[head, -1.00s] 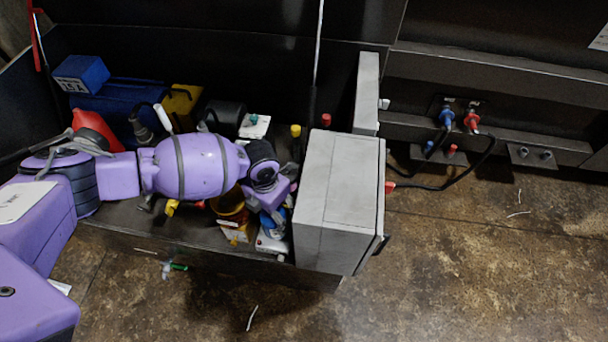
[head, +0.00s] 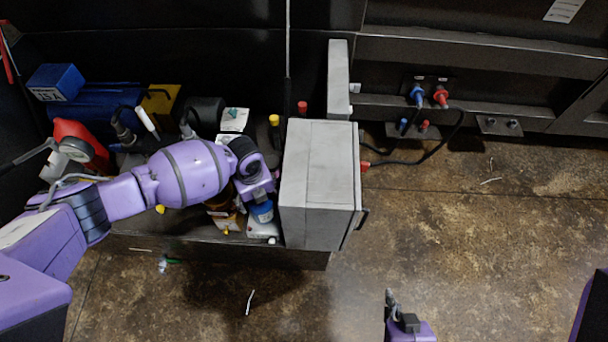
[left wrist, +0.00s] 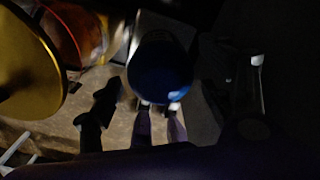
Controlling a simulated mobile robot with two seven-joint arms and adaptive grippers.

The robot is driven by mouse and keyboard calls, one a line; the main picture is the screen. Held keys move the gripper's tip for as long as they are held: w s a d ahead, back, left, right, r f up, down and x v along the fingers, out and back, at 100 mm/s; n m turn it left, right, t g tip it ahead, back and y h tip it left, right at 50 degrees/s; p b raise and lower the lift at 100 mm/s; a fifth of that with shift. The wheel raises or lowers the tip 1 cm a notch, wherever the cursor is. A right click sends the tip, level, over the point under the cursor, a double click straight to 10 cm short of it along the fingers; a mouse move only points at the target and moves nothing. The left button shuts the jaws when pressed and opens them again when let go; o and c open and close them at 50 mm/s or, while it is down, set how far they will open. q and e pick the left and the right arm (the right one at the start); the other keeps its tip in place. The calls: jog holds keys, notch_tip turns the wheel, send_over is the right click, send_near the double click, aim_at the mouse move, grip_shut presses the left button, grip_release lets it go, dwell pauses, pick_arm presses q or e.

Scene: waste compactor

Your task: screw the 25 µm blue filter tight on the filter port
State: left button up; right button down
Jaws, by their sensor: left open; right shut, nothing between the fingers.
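A blue round filter (head: 262,211) stands on a pale base (head: 263,232) on the bench, left of the grey box. Its 25 µm marking is not readable. In the left wrist view the dark blue round end of the filter (left wrist: 160,68) fills the upper middle. My left gripper (left wrist: 159,106) is open, with its two fingertips at the lower edge of the blue end; contact cannot be told. In the head view my left wrist hides its fingers. I cannot make out the filter port. My right gripper (head: 390,297) is shut and empty, over the floor at the bottom.
A grey box (head: 318,170) stands close right of the filter. A yellow-brown container (head: 222,212) is close left; a yellow disc (left wrist: 30,65) shows in the left wrist view. Blue and red hose couplings (head: 428,95) are on the dark machine.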

pick_arm(q)
jog(key=n+p, duration=0.1)
jog(key=n, duration=0.1)
jog(key=shift+r+n, duration=0.2)
jog(key=shift+n, duration=0.2)
jog(key=shift+f+n, duration=0.15)
jog(key=shift+n, duration=0.55)
jog(key=n+p, duration=0.1)
jog(key=n, duration=0.2)
jog(key=shift+n, duration=1)
jog(key=shift+f, duration=0.1)
pick_arm(e)
jog(key=shift+t, duration=0.5)
jog(key=w+r, duration=0.2)
jog(key=r, duration=0.1)
jog(key=w+r, duration=0.1)
jog(key=shift+w+r, duration=0.25)
jog(key=shift+r, duration=0.1)
